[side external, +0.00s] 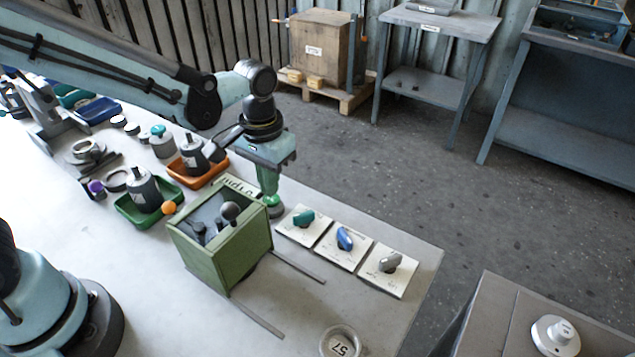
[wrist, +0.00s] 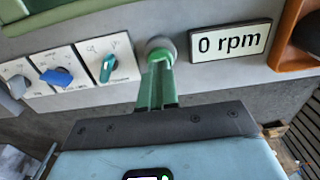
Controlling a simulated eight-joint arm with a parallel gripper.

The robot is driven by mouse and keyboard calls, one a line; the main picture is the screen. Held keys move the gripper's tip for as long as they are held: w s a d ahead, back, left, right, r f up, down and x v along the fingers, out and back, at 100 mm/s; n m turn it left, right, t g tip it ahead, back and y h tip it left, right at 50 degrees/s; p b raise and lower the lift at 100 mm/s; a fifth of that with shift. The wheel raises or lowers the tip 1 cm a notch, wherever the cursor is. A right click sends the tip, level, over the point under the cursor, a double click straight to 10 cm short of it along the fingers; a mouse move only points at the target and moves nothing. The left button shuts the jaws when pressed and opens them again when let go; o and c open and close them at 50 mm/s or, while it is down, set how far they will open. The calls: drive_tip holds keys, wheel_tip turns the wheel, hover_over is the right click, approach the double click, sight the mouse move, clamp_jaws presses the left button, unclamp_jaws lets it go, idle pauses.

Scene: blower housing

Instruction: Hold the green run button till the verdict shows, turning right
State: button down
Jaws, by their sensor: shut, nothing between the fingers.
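My gripper (side external: 271,197) is shut and empty, pointing down at the run button's round grey collar (side external: 275,211) beside the green housing (side external: 236,262). In the wrist view its green fingers (wrist: 158,66) reach to the collar (wrist: 160,44). The fingertips cover the button's middle, so I cannot tell whether it is pressed or only touched. A white display (wrist: 230,41) next to it reads "0 rpm"; in the side view it is partly hidden behind the housing. No verdict is legible in either view.
Teal (side external: 303,217), blue (side external: 345,239) and grey (side external: 390,262) knobs stand on white plates right of the button. An orange tray (side external: 220,171) and a green tray (side external: 123,209) hold dark motors. A round "57" piece (side external: 340,342) lies near the front edge.

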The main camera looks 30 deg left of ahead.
drive_tip(key=shift+f, duration=0.95)
drive_tip(key=shift+r, duration=0.15)
idle(2.9)
drive_tip(key=shift+r, duration=0.35)
idle(0.5)
drive_tip(key=shift+r, duration=3)
